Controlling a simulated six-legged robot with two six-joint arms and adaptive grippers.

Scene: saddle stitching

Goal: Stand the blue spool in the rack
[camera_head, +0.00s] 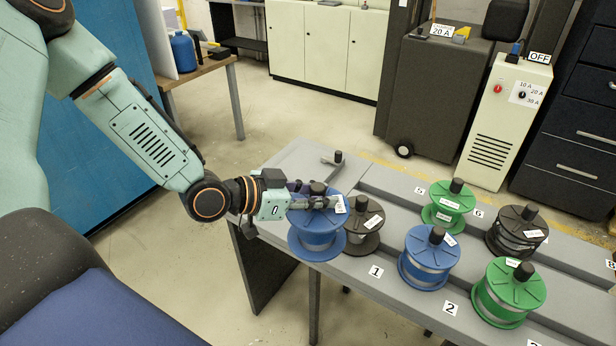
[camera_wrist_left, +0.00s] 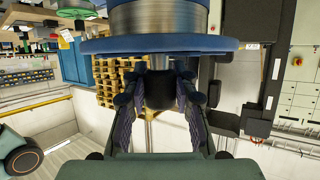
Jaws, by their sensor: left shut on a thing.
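My left gripper (camera_head: 318,202) is shut on the black top knob of a blue spool (camera_head: 317,238) wound with silver wire. The spool is roughly upright at the near left edge of the grey rack (camera_head: 299,165), in front of a black spool (camera_head: 366,220) and partly hiding it. Whether its base touches the rack is unclear. In the left wrist view the fingers (camera_wrist_left: 160,88) close on the knob, with the blue flange (camera_wrist_left: 150,45) and wire (camera_wrist_left: 158,18) beyond. Another blue spool (camera_head: 428,262) stands on the rack between labels 1 and 2. My right gripper is not in view.
Green spools (camera_head: 509,296) and (camera_head: 447,210) and a dark spool (camera_head: 516,232) stand on the rack to the right. A small black-tipped piece (camera_head: 337,158) sits at the back left, with bare surface around it. A white power unit (camera_head: 500,125) stands behind.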

